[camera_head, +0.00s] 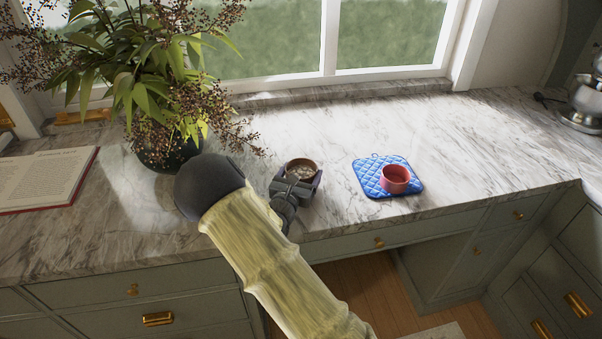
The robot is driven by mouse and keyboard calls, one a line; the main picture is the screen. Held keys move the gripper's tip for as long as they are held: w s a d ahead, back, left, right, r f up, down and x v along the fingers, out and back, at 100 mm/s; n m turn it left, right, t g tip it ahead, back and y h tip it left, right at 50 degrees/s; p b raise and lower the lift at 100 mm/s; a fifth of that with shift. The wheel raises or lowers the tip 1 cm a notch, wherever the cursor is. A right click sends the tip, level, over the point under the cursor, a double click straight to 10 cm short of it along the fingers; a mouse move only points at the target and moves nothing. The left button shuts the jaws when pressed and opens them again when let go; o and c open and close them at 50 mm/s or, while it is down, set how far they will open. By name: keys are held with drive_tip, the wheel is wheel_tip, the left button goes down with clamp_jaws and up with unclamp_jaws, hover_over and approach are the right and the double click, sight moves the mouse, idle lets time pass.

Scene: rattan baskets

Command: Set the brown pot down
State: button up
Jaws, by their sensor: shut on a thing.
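A small brown pot (302,169) shows near the middle of the view, over the marble counter. My gripper (298,187) is shut on the brown pot, with its jaws at the pot's sides. The pot looks upright, with its round opening facing up. Its lower part is hidden by my gripper, so I cannot tell whether its base touches the counter.
A blue quilted mat (368,178) with a red pot (396,179) on it lies to the right. A leafy plant in a dark vase (168,152) stands to the left, beside an open book (45,181). The marble counter (465,135) is clear at the right.

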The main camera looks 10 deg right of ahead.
drive_tip(key=shift+r, duration=0.1)
drive_tip(key=o, duration=1.4)
drive_tip(key=shift+s+a, duration=0.2)
drive_tip(key=shift+s, duration=0.1)
drive_tip(key=b+v, duration=0.1)
drive_tip(key=v, duration=1)
drive_tip(key=shift+s+a+b, duration=0.1)
drive_tip(key=shift+s+b, duration=0.1)
drive_tip(key=shift+b, duration=0.15)
